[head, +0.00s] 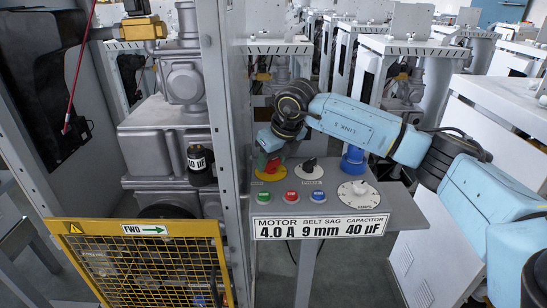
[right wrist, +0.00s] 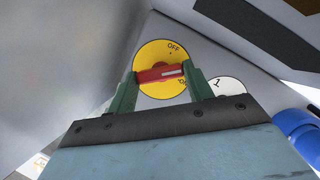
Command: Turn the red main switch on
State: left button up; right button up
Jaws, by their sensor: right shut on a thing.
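The red main switch (right wrist: 153,74) has a bar handle on a round yellow plate (right wrist: 163,53). In the right wrist view, the bar lies nearly level, with its white mark toward the right. My right gripper (right wrist: 161,76) is shut on the bar, with a green finger at each end. In the head view, the right gripper (head: 270,146) reaches down over the red switch (head: 273,165) at the back left of the control panel. My left gripper is not in view.
The panel (head: 335,190) also holds a black knob (head: 309,165), green, red and blue buttons, a white dial (head: 354,191) and a blue part (head: 353,160). A metal post (head: 222,120) stands close left. A yellow mesh guard (head: 140,262) and a black capacitor (head: 198,160) are left of it.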

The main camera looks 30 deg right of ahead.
jog(key=m, duration=0.2)
jog(key=m+h, duration=0.1)
jog(key=shift+a+m+h, duration=0.2)
jog(key=shift+m+h, duration=0.1)
jog(key=shift+m, duration=0.1)
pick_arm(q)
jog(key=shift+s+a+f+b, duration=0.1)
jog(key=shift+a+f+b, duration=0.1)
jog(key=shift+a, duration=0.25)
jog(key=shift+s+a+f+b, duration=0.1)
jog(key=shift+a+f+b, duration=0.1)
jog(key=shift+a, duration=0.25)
pick_arm(e)
jog(key=shift+a+m+g+h, duration=0.1)
jog(key=shift+m+g+h, duration=0.4)
jog(key=shift+m, duration=1.4)
jog(key=shift+w, duration=0.1)
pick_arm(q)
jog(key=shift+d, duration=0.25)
pick_arm(e)
jog(key=o, duration=1)
jog(key=shift+c, duration=0.2)
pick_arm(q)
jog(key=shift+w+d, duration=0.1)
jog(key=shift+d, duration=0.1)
